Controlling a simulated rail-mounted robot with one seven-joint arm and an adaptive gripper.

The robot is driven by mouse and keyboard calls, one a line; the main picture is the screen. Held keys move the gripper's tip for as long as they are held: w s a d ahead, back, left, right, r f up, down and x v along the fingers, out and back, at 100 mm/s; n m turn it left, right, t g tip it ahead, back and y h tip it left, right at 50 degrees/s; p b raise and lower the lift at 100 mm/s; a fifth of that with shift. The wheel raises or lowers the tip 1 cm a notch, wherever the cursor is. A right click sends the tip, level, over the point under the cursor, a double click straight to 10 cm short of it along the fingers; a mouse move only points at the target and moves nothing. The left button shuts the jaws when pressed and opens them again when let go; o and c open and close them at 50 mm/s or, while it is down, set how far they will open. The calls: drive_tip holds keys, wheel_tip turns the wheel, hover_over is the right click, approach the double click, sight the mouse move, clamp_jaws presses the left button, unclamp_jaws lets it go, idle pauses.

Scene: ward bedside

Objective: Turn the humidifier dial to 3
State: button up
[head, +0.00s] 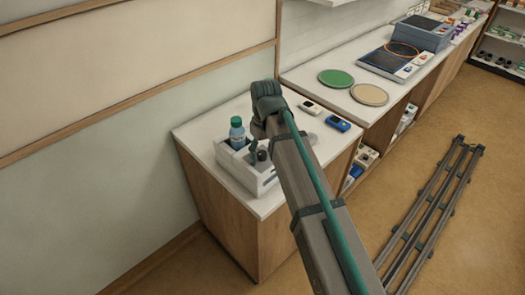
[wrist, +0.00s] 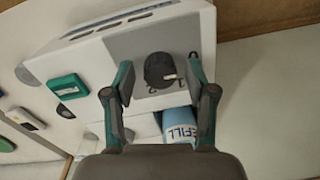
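The humidifier (head: 262,186) is a white box near the front left of the bedside cabinet. In the wrist view its grey panel (wrist: 125,45) carries a round black dial (wrist: 157,66). A white mark on the dial points to the lower right, roughly towards a printed 1. Another figure by the right finger is hard to read. My gripper (wrist: 161,75) is open, one finger on each side of the dial, with a gap visible on both sides.
A blue bottle (head: 237,136) with a green cap stands at the humidifier; its label shows in the wrist view (wrist: 180,132). A blue device (head: 338,123) and a white device (head: 311,107) lie on the cabinet top. Green (head: 336,78) and beige (head: 370,94) discs lie farther along the counter.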

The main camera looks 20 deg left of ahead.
clamp_jaws()
